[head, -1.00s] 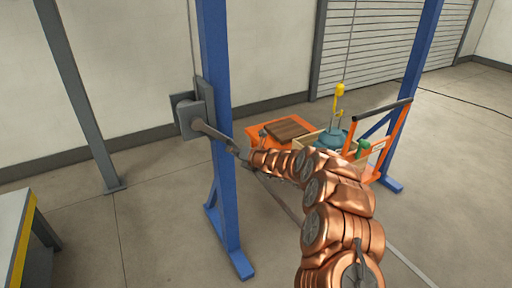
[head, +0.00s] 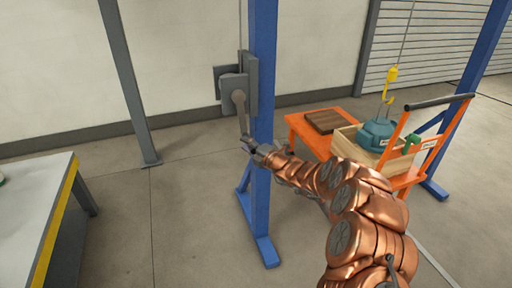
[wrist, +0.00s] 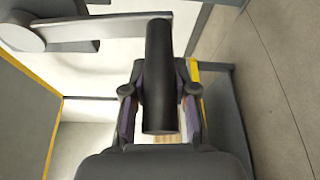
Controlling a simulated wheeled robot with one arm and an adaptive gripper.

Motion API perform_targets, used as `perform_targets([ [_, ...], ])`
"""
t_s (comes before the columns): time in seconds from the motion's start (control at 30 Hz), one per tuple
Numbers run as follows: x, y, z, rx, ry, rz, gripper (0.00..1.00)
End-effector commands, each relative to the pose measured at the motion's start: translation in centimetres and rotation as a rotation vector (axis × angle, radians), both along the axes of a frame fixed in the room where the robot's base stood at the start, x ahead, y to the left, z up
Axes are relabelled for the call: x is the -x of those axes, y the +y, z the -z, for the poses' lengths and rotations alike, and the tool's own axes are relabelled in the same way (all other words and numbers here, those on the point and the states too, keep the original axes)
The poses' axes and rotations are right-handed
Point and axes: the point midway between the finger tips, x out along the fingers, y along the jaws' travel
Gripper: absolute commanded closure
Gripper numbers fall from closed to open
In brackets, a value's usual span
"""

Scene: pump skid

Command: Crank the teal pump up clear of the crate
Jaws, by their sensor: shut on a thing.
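The teal pump (head: 376,134) sits in the wooden crate (head: 398,164), its lower part hidden by the crate walls. A yellow hook block (head: 391,76) hangs on a cable just above it; I cannot tell whether the hook is attached to the pump. The grey winch (head: 234,84) is on the blue post, and its crank arm (head: 242,114) points nearly straight down. My gripper (head: 250,145) is at the crank's lower end. In the wrist view the black crank handle (wrist: 160,75) lies between my gripper's fingers (wrist: 161,105), which are shut on it.
The crate stands on an orange cart (head: 300,128) with a brown wooden board (head: 323,121) and a black push bar (head: 440,101). The blue post (head: 262,100) stands right beside the winch. A yellow-edged table (head: 35,205) is at left. Floor between table and post is clear.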

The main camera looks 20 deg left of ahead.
Motion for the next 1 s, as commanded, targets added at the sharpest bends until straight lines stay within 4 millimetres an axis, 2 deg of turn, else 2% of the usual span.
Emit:
perform_targets([
  [0.03, 0.7, 1.0, 0.7, -0.019, 0.019, -0.010, 1.00],
  [0.37, 2.6, 3.6, 0.2, -0.177, 0.132, -0.013, 1.00],
  [1.0, 5.6, 7.9, -2.2, -0.469, 0.329, -0.014, 1.00],
])
